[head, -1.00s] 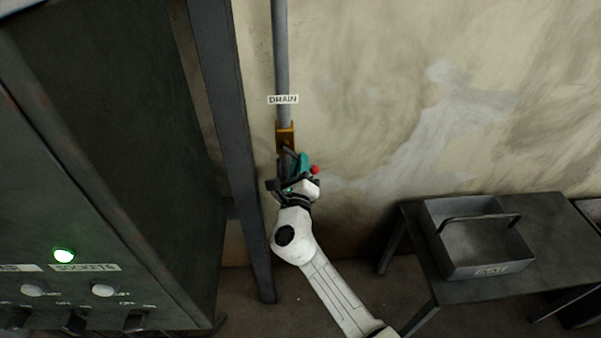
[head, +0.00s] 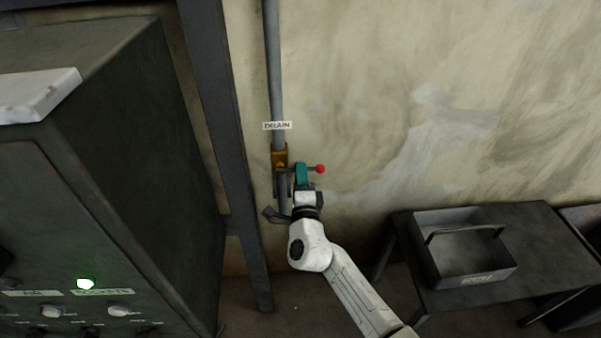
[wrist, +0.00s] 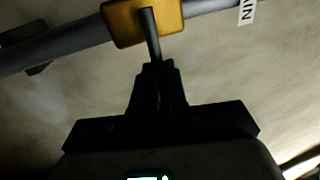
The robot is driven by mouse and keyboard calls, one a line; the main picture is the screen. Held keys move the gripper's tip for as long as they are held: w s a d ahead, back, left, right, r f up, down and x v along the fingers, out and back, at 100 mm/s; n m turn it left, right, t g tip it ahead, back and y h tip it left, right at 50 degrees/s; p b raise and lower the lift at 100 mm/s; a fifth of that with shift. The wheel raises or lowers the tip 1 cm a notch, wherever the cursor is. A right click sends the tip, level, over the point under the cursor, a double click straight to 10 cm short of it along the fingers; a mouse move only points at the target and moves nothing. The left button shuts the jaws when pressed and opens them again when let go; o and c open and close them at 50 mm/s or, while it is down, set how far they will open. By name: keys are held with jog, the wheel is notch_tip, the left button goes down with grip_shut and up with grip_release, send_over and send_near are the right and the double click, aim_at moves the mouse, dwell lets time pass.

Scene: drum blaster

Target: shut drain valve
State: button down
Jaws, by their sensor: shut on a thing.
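The drain valve has a brass body (head: 279,154) on a grey vertical pipe, just below the DRAIN label (head: 277,125). Its lever, with a red ball end (head: 320,169), sticks out to the right of the body, roughly level in the head view. My gripper (head: 302,172) is shut on the lever between the body and the red ball. In the wrist view, the brass body (wrist: 140,20) is at the top, and the dark lever (wrist: 152,38) runs from it down to my closed fingertips (wrist: 155,68). The red ball is not visible there.
A dark cabinet (head: 130,160) with a lit green lamp (head: 86,283) stands at left. A dark metal post (head: 222,140) rises close to the pipe's left. At right, a grey handled tray (head: 440,262) sits on a low table (head: 535,240). The wall right of the valve is clear.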

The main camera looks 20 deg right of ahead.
jog(key=shift+a+r+n, duration=0.1)
jog(key=shift+n, duration=0.3)
jog(key=c, duration=1.2)
grip_release()
jog(key=v, duration=1)
jog(key=shift+s, duration=0.4)
